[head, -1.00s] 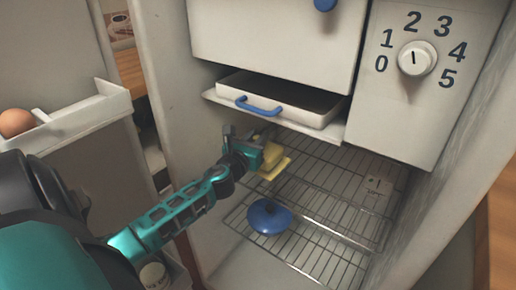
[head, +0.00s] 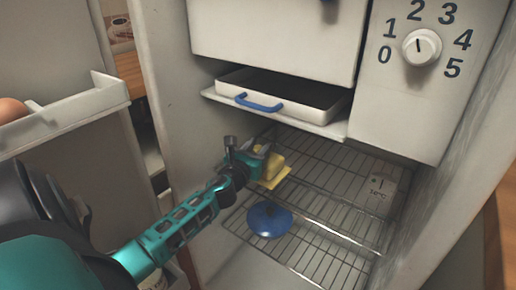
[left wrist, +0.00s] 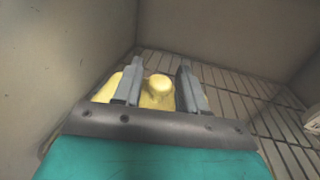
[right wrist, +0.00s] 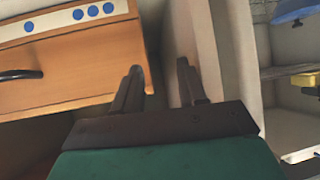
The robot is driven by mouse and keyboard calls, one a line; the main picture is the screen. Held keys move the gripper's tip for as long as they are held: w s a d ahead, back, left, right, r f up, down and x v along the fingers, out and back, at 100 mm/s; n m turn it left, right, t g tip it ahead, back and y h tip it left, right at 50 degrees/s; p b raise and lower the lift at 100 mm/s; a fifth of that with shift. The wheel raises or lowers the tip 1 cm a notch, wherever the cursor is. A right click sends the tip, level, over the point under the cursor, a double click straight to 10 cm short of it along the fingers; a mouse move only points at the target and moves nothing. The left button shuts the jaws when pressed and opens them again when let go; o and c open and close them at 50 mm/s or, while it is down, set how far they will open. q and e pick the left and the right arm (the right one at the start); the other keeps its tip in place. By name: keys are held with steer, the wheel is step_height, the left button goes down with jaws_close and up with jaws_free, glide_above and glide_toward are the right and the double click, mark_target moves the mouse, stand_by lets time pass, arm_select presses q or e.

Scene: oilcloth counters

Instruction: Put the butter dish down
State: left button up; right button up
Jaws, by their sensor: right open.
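The yellow butter dish (head: 271,172) is inside the open fridge, over the left part of a wire shelf (head: 330,190). In the head view its flat base looks slightly tilted. I cannot tell whether it touches the shelf. My left gripper (head: 250,153) is at the dish, with its fingers on either side of the yellow lid. In the left wrist view the lid's round knob (left wrist: 160,83) shows between the fingers (left wrist: 160,85), which hide part of the dish. My right gripper (right wrist: 160,78) is open and empty, outside the fridge.
A white drawer with a blue handle (head: 262,105) hangs above. The fridge's dial (head: 421,47) is at upper right.

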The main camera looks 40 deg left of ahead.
arm_select(q)
steer(key=shift+o, duration=0.8)
steer(key=shift+r, duration=0.2)
steer(key=v, duration=1.1)
steer(key=s+d+f+n+g+h, duration=0.2)
steer(key=s+d+f+n, duration=0.1)
steer(key=d+n, duration=0.6)
steer(key=s+d+f+n+g+h, duration=0.2)
steer(key=d+f+n, duration=0.4)
steer(key=d+n, duration=0.3)
steer(key=s+d+f+n+g+h, duration=0.2)
steer(key=s+d+f+n+h, duration=0.2)
steer(key=d+n, duration=0.5)
steer(key=s+n, duration=0.1)
steer(key=n, duration=0.1)
steer(key=shift+f+n, duration=0.4)
